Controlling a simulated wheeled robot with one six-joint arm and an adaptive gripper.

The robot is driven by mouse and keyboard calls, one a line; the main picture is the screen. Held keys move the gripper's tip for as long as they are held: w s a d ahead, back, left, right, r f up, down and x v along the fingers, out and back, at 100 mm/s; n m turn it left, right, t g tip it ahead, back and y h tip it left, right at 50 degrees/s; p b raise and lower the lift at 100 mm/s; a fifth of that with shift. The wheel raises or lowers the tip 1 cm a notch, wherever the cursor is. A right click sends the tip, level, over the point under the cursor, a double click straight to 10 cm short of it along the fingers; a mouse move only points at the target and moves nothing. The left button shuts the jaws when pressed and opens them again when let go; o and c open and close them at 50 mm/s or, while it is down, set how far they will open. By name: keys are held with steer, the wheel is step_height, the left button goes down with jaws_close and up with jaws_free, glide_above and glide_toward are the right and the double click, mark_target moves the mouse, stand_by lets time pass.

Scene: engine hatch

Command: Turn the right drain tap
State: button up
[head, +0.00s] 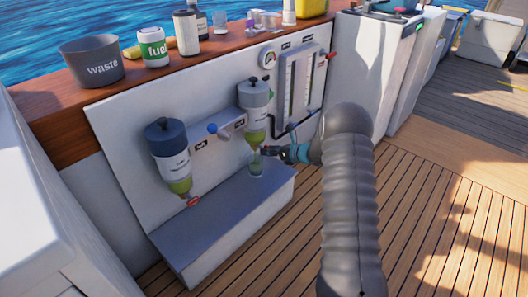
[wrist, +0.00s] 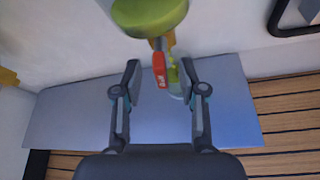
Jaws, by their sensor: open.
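The right drain tap has a red lever (wrist: 160,69) hanging under the green bowl (wrist: 150,14) of the right filter (head: 253,103). In the wrist view the lever shows between the fingertips of my gripper (wrist: 161,80), which is open and touches neither side of it visibly. How far the lever lies ahead of the fingers is hard to tell. A clear cup (head: 257,163) stands under the right filter on the grey step; it shows behind the lever in the wrist view (wrist: 177,88). In the head view my gripper (head: 273,151) is small beside the cup, and the tap is mostly hidden.
The left filter (head: 168,155) has its own red tap (head: 193,201). A blue-knobbed lever (head: 212,129) sits between the filters. The grey step (head: 220,215) juts out below. The deck (head: 430,225) is clear.

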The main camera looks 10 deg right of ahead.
steer(key=v, duration=1)
steer(key=shift+s+d+r, duration=0.1)
steer(key=shift+s+d, duration=0.05)
step_height(320, 180, down, 8)
steer(key=s+m+t+p, duration=0.1)
steer(key=s+m+p, duration=0.1)
steer(key=s+p, duration=0.1)
steer(key=w+a+r+t, duration=0.1)
steer(key=w+a, duration=0.1)
steer(key=w, duration=0.1)
steer(key=w+a+r+n+t+y, duration=0.1)
steer(key=w+a, duration=0.2)
steer(key=w, duration=0.1)
steer(key=w+a+r+n+t, duration=0.1)
steer(key=w+a, duration=0.1)
steer(key=w, duration=0.2)
steer(key=shift+w+a, duration=0.25)
steer(key=shift+a, duration=0.1)
jaws_close()
